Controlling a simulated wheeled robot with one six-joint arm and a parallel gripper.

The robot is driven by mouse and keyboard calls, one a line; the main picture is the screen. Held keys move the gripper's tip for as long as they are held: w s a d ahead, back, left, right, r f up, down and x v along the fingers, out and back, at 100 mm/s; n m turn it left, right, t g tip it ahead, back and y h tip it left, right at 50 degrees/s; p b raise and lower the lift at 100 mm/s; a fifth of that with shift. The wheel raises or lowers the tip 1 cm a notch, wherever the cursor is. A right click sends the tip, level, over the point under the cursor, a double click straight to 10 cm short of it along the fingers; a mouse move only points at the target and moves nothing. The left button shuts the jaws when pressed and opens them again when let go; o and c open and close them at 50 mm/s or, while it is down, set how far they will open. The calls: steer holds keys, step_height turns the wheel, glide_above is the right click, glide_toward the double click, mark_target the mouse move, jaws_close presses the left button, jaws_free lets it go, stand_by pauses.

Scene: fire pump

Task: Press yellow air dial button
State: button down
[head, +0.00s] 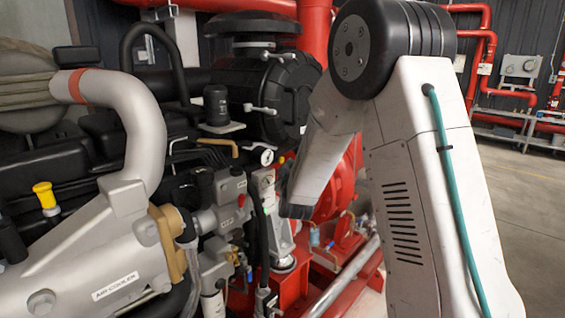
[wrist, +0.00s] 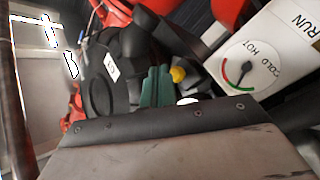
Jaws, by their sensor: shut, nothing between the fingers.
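The yellow button (wrist: 178,74) is a small round knob in the wrist view, just right of the green fingertips of my gripper (wrist: 158,84). The fingers are shut together with nothing between them. The fingertips appear close to the button, but I cannot tell if they touch it. A white dial (wrist: 252,72) marked COLD and HOT, with a red and green arc, is to the right of the button. In the head view a small white dial (head: 266,157) shows on the engine, left of my arm. My fingers cannot be made out there.
A silver air cooler pipe (head: 145,130) and a yellow cap (head: 45,195) are at the left of the engine. A black round housing (head: 290,95) is behind my arm. Red pipes (head: 485,45) run along the back wall. The floor (head: 520,190) at right is clear.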

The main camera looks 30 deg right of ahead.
stand_by(0.6)
steer(key=shift+w+a, duration=0.15)
steer(key=shift+w, duration=0.25)
steer(key=shift+w+a, duration=0.25)
steer(key=shift+w, duration=0.35)
stand_by(0.7)
steer(key=shift+s, duration=0.15)
steer(key=shift+s+d, duration=0.4)
steer(key=shift+s, duration=0.45)
steer(key=s, duration=0.1)
steer(key=s+d, duration=0.1)
steer(key=s, duration=0.1)
steer(key=s+d, duration=0.1)
steer(key=shift+s, duration=0.35)
stand_by(0.7)
